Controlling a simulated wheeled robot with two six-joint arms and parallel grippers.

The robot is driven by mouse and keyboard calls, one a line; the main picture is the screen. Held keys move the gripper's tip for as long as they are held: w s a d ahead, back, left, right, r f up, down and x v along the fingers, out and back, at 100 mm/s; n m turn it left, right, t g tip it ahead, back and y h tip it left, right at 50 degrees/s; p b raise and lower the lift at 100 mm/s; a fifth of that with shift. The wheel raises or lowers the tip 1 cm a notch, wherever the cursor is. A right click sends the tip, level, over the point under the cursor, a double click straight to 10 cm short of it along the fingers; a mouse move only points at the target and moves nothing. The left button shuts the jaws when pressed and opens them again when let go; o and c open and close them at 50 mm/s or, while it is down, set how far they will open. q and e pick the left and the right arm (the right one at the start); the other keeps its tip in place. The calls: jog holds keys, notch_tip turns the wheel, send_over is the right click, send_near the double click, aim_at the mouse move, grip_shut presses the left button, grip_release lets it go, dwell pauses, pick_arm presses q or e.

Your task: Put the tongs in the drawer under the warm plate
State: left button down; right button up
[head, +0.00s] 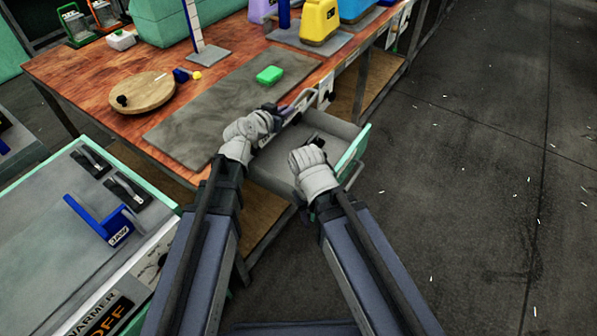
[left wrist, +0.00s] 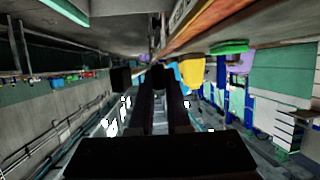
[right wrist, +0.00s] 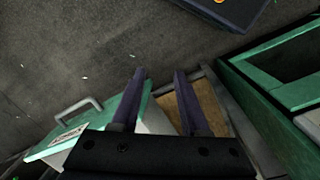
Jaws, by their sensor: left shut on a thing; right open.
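My left gripper (head: 287,109) is at the table's right edge, at the back of an open grey drawer (head: 270,165). It is shut on a dark thing, mostly hidden by the hand; I cannot tell whether it is the tongs. In the left wrist view the gripper (left wrist: 160,82) shows only dark shapes at its fingers. My right gripper (head: 313,141) is over the drawer, near its green front (head: 356,150). In the right wrist view it is open (right wrist: 160,76), with the drawer front and handle (right wrist: 78,110) to its left. No tongs show clearly.
The warmer (head: 125,275), marked OFF, stands at lower left with a blue bracket (head: 98,220) on it. The wooden table (head: 110,65) carries a grey mat (head: 215,100), a green block (head: 270,74) and a round board (head: 146,91).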

pick_arm(q)
notch_tip(320, 180, down, 7)
jog(key=m+h+b, duration=0.1)
jog(key=b, duration=0.4)
jog(key=shift+s+d+h+b, duration=0.15)
jog(key=shift+d+h+b, duration=0.15)
jog(key=shift+d, duration=0.05)
pick_arm(e)
notch_tip(320, 180, down, 8)
jog(key=shift+r, duration=0.15)
pick_arm(q)
jog(key=shift+f, duration=0.1)
notch_tip(320, 180, down, 6)
jog(key=b, duration=0.6)
pick_arm(e)
notch_tip(320, 180, down, 6)
pick_arm(q)
jog(key=shift+f, duration=0.15)
pick_arm(e)
jog(key=shift+f, duration=0.2)
pick_arm(q)
notch_tip(320, 180, down, 4)
jog(key=b, duration=0.4)
jog(key=shift+r, duration=0.2)
pick_arm(e)
notch_tip(320, 180, down, 4)
jog(key=shift+d+r, duration=0.1)
jog(key=shift+r, duration=0.15)
